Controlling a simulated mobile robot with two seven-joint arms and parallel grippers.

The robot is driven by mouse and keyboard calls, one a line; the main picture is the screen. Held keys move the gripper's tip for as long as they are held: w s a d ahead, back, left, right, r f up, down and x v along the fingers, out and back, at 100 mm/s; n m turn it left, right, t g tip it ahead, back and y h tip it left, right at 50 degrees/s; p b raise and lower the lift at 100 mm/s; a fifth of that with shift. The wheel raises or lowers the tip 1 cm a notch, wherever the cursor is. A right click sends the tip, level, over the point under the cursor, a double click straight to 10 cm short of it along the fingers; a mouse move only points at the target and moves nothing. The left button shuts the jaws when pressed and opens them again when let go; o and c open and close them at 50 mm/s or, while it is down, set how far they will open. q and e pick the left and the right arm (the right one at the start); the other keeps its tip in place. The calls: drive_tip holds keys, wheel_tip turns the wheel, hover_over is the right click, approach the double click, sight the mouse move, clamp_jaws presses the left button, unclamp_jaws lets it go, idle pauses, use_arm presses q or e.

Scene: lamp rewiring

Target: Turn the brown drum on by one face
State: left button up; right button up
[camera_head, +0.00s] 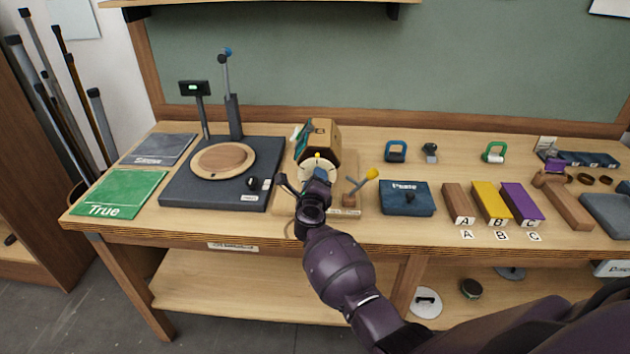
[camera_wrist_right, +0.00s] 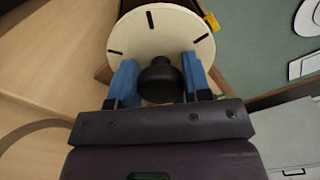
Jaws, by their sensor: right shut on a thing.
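The brown drum (camera_head: 325,133) sits in a wooden stand near the middle of the bench. Its many-sided body shows behind a round cream disc (camera_head: 312,168) at its front. In the right wrist view, the disc (camera_wrist_right: 165,30) has black tick marks and a black knob (camera_wrist_right: 160,82) in front of it. My right gripper (camera_head: 316,182) is at the disc. Its blue fingers (camera_wrist_right: 160,76) stand either side of the knob and are shut on it. My arm hides the lower front of the stand. My left gripper is not in view.
Left of the drum is a dark platform (camera_head: 180,188) with a round wooden plate. A yellow-tipped lever (camera_head: 371,174) stands close right of my gripper. Further right are a blue Pause box (camera_head: 406,199) and blocks marked A (camera_head: 458,202), B and C.

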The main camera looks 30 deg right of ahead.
drive_tip(key=shift+f, duration=0.1)
drive_tip(key=o, duration=0.9)
drive_tip(key=shift+c, duration=0.2)
drive_tip(key=v, duration=1.1)
drive_tip(key=shift+p, duration=0.3)
